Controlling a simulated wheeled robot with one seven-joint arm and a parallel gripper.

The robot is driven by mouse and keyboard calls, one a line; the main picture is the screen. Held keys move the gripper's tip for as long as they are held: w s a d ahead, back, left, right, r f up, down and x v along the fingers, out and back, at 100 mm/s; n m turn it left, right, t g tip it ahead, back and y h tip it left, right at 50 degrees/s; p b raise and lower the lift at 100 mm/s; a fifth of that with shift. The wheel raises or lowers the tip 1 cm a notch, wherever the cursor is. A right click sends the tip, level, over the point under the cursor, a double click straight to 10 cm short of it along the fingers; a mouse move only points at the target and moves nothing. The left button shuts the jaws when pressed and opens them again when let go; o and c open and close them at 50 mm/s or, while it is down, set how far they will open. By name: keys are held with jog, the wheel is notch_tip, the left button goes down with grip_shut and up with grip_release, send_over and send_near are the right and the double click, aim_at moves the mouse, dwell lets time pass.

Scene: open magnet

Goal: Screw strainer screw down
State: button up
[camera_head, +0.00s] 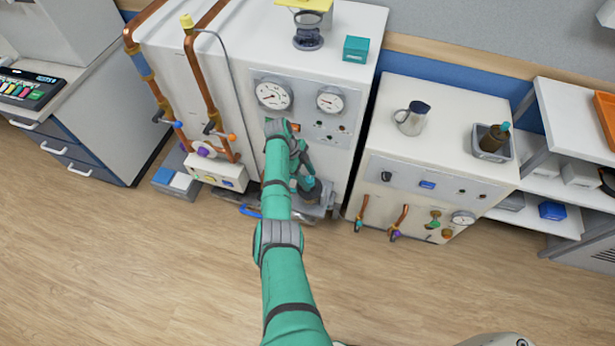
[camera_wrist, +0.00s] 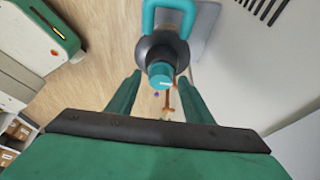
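In the wrist view, a teal cylindrical cap (camera_wrist: 161,74), which looks like the strainer screw, sits on a dark rounded body (camera_wrist: 150,50) with a teal loop handle behind it. My gripper (camera_wrist: 159,80) has its two green fingers apart, one on each side of the cap. Floor shows between the cap and each finger, so I see no contact. The depth between fingertips and cap is hard to tell. In the head view, my green arm reaches down to the front of the white cabinet and hides much of the strainer; a dark round part (camera_head: 309,190) shows low beside my gripper (camera_head: 306,176).
The white cabinet (camera_head: 350,90) carries gauges and copper pipes (camera_head: 200,80). To its right stands a lower white cabinet (camera_head: 440,150) with a metal jug (camera_head: 412,118) and taps. Shelves are at the far right. The wooden floor in front is clear.

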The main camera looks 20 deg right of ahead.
jog(key=v, duration=1)
jog(key=shift+a+r, duration=0.15)
jog(key=shift+r, duration=0.2)
